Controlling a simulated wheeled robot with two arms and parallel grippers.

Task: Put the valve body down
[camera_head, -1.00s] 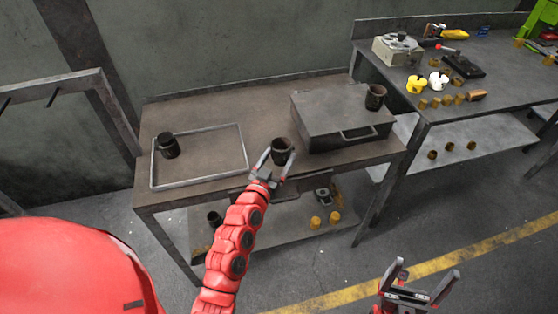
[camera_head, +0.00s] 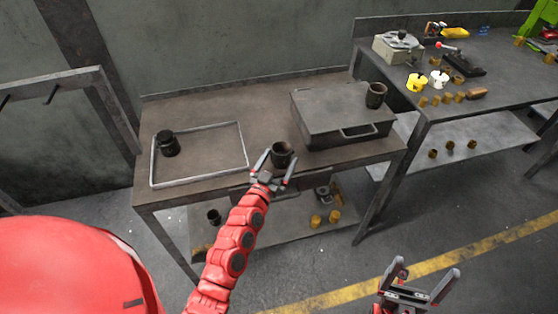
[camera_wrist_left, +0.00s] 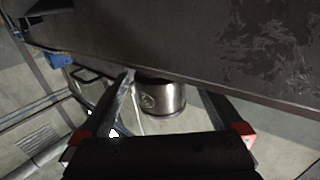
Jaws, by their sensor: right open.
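A dark, cup-like valve body (camera_head: 281,152) stands upright near the front edge of the left workbench, between the tray and the flat box. My left gripper (camera_head: 281,163) is open at its near side, fingers spread. In the left wrist view the two fingers (camera_wrist_left: 165,88) are apart; a shiny round metal body (camera_wrist_left: 160,98) shows between them, partly hidden by a dark surface. I cannot tell if it is the same valve body. My right gripper (camera_head: 428,268) is open and empty, over the floor at the lower right.
A similar dark part (camera_head: 167,144) stands in the shallow framed tray (camera_head: 199,180) at the left. Another dark cup (camera_head: 376,95) stands on the grey flat box (camera_head: 325,105). The lower shelf (camera_head: 275,235) holds small parts. A second bench (camera_head: 480,98) stands at the right.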

